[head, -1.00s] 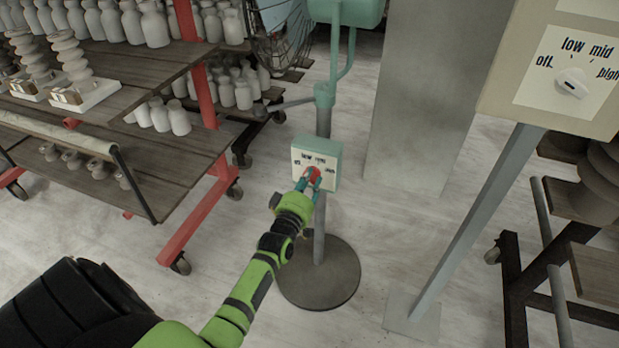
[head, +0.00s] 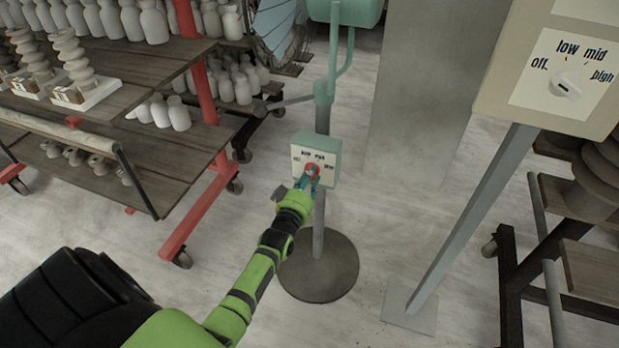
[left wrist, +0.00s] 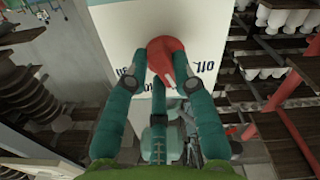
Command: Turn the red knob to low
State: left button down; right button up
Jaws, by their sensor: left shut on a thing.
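The red knob (head: 313,169) sits on a white dial panel on the front of a small teal box (head: 331,150) on a grey stand. The panel reads off, low, mid and high. My left gripper (head: 311,176) is at the panel with its teal fingers closed around the knob. The left wrist view shows the red knob (left wrist: 168,58) between the fingers, with the labels upside down. Fingers hide part of the lettering, so the exact setting is unclear. My right gripper is out of view.
A beige box (head: 490,95) with a similar white knob (head: 566,85) stands on a slanted post at right. A wooden rack (head: 150,160) with grey bottles is at left. The stand's round base (head: 318,270) rests on open floor.

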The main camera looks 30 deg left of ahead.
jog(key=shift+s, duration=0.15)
pick_arm(q)
jog(key=c, duration=1)
grip_release()
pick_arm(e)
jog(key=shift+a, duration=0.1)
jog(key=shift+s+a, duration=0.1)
pick_arm(q)
jog(key=v, duration=1.2)
jog(key=shift+r, duration=0.1)
